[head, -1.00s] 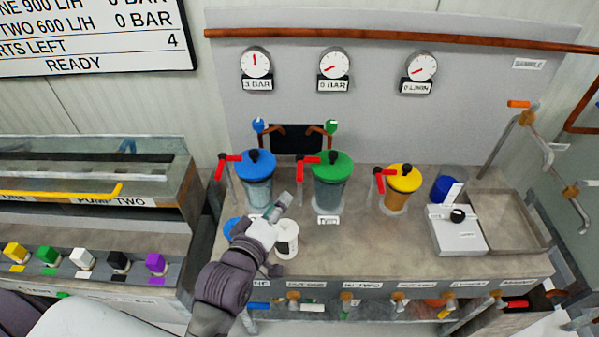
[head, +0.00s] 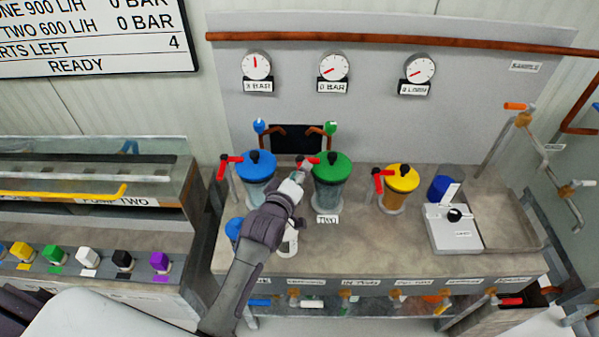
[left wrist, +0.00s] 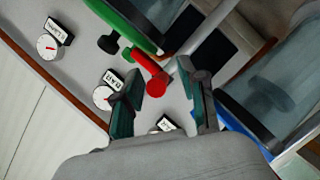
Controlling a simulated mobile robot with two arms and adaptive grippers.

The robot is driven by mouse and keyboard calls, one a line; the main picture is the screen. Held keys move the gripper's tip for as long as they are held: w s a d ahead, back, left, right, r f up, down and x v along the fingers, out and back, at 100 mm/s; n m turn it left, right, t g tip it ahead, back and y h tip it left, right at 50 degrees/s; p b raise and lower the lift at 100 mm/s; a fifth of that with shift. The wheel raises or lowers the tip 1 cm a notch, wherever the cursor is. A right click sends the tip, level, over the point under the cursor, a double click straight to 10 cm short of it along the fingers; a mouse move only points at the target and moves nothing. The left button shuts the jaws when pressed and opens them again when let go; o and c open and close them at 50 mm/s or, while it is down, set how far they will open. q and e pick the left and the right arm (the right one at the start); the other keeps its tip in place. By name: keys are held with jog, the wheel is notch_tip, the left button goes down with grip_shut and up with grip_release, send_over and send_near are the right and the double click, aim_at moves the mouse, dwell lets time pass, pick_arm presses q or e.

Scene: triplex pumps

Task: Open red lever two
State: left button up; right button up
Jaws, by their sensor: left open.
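The red lever two (head: 305,161) sits on the pipe left of the green-lidded vessel (head: 332,168), which stands behind the label TWO (head: 327,219). My left gripper (head: 303,174) is at this lever and partly covers it in the head view. In the left wrist view the red lever (left wrist: 150,80) lies between the spread fingers of my left gripper (left wrist: 160,75), nearer the left finger. The jaws are open. I cannot tell whether a finger touches the lever. My right gripper is not in view.
A blue-lidded vessel (head: 257,168) with its own red lever (head: 227,164) stands close to the left. A yellow-lidded vessel (head: 401,181) with a red lever stands to the right. A white container (head: 288,242) is below my left forearm. The bench front between TWO and the scale (head: 455,230) is clear.

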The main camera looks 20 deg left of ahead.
pick_arm(q)
grip_shut()
